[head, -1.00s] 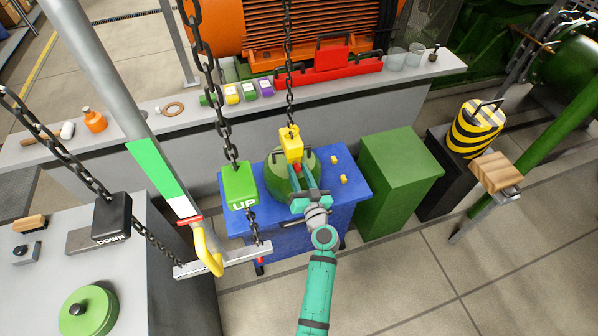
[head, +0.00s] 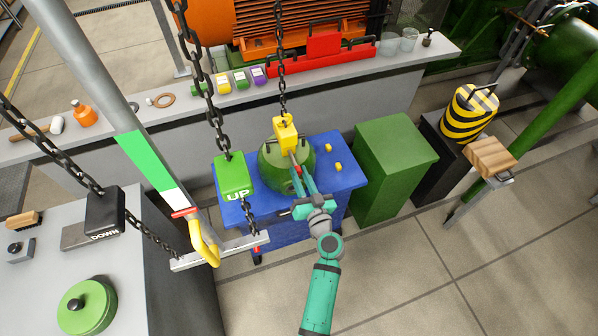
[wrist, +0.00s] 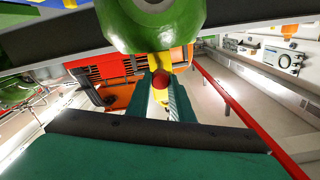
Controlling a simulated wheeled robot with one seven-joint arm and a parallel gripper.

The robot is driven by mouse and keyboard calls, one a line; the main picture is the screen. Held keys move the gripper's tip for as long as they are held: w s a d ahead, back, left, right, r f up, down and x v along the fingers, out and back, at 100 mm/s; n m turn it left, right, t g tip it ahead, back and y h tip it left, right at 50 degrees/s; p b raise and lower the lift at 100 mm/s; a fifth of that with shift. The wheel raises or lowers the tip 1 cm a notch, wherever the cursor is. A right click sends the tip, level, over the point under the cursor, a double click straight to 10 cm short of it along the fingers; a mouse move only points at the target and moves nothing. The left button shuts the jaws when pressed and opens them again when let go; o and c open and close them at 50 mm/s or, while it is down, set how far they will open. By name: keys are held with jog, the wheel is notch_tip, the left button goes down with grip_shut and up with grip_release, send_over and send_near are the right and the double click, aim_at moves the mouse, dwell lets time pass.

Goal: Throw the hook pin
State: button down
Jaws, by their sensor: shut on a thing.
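The yellow hook block (head: 285,133) hangs on a chain just above the round green case (head: 271,167), which rests on the blue cart (head: 344,179). The hook pin shows as a red knob (wrist: 161,79) between my fingertips in the wrist view, with yellow just behind it. My gripper (head: 298,170) reaches in from the front right, beside the hook block, and is shut on the pin. In the head view my fingers hide most of the pin. The green case also fills the top of the wrist view (wrist: 190,22). How deep the pin sits is hidden.
A green UP block (head: 234,176) hangs on a chain close left of the case. A black DOWN block (head: 105,210) hangs farther left. A green cabinet (head: 396,165) stands right of the cart. The floor in front at right is clear.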

jog(key=c, duration=1.5)
grip_release()
jog(key=shift+s+d, duration=0.1)
jog(key=shift+d, duration=0.2)
jog(key=shift+c, duration=0.2)
jog(key=shift+a, duration=0.2)
jog(key=v, duration=1.1)
jog(key=shift+r, duration=0.1)
jog(key=shift+a, duration=0.1)
jog(key=s+a+f+m+g+h, duration=0.1)
jog(key=s+f+g+h, duration=0.2)
jog(key=s, duration=0.6)
jog(key=s+a+f+m+h, duration=0.1)
jog(key=s+f+h, duration=0.1)
jog(key=s+f, duration=0.5)
jog(key=s+a+r+n+t, duration=0.1)
jog(key=s+a+r+n, duration=0.1)
jog(key=s+r, duration=1.4)
jog(key=shift+a+h, duration=0.3)
jog(key=shift+a, duration=0.25)
